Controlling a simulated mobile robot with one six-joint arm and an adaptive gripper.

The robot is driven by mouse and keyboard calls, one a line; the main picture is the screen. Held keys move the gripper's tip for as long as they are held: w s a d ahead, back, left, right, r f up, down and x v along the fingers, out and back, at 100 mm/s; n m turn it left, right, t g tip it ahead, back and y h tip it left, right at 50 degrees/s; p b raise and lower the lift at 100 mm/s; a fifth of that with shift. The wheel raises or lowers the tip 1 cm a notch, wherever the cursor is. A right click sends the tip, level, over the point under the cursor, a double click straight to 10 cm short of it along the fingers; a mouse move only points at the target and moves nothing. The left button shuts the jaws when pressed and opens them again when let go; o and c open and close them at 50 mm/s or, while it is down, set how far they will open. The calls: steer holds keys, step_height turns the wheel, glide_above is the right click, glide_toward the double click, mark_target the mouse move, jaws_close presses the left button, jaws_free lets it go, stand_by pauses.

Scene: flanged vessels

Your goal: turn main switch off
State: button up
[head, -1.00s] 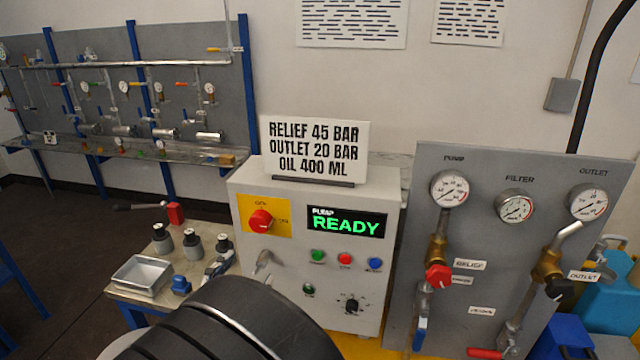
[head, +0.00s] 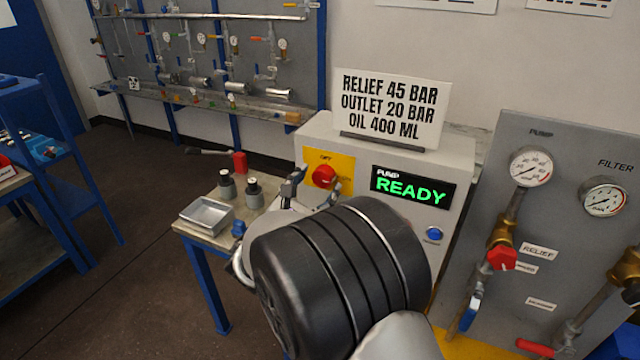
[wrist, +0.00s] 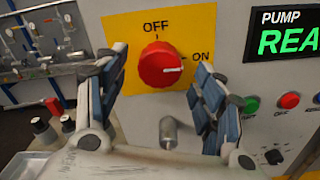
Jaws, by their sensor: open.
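The main switch is a red round knob (head: 324,176) on a yellow plate (head: 343,166) at the upper left of the white pump cabinet. In the wrist view the red knob (wrist: 160,65) sits between and beyond my fingers, and its white mark points right toward ON. OFF is printed above the knob. My gripper (wrist: 158,85) is open, one finger on each side of the knob, and holds nothing. I cannot tell whether a finger touches it. In the head view my dark arm hides most of my gripper (head: 312,188); its fingers show by the plate.
The pump display (head: 412,187) reads READY. A green button (wrist: 250,105) and a red button (wrist: 289,101) lie right of my gripper. A grey lever-like part (wrist: 168,133) sticks out below the knob. A side table (head: 205,240) holds a metal tray (head: 207,215) and several small items.

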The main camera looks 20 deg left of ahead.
steer(key=shift+w+d, duration=0.1)
steer(key=shift+w, duration=1.05)
steer(key=shift+c, duration=0.5)
steer(key=c, duration=1)
